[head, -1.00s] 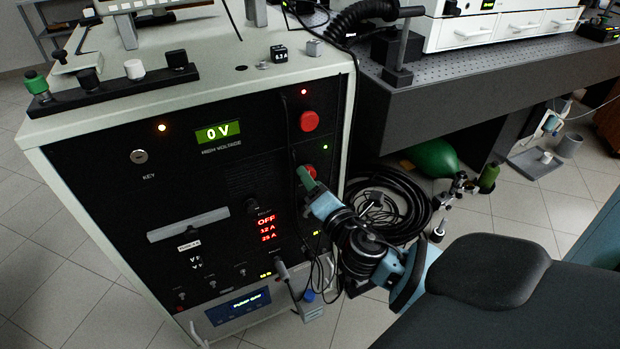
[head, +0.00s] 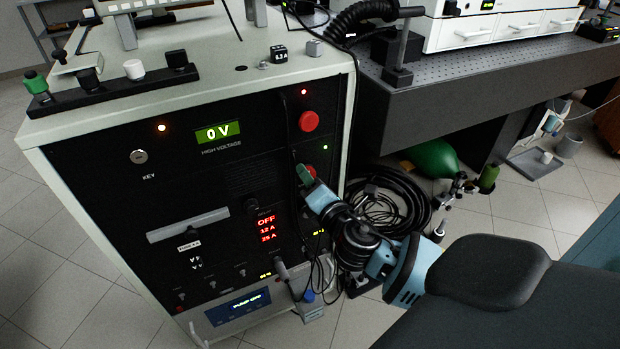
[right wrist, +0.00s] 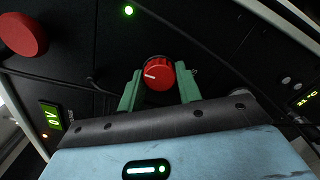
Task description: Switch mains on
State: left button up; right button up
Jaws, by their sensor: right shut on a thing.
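The black front panel (head: 100,200) of the cabinet carries a red rotary knob (right wrist: 158,73) with a white pointer line. In the head view the knob (head: 311,171) is partly hidden behind my gripper. My right gripper (right wrist: 160,82) has its green fingers on either side of the knob and is shut on it. In the head view the right gripper (head: 305,174) meets the panel's right side. A red display (head: 266,229) on the panel reads OFF, with ampere values below. A green lamp (head: 326,147) is lit above the knob. My left gripper is not in view.
A red mushroom button (head: 309,121) sits above the knob. The high voltage display (head: 218,132) reads 0 V, and a key switch (head: 139,157) is at the left. Loose cables hang by the gripper. Black hose coils (head: 400,200) lie on the floor beside the cabinet.

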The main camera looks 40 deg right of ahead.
jog(key=shift+m+p, duration=0.85)
jog(key=shift+m, duration=5.25)
jog(key=o, duration=1)
jog(key=shift+v, duration=3.9)
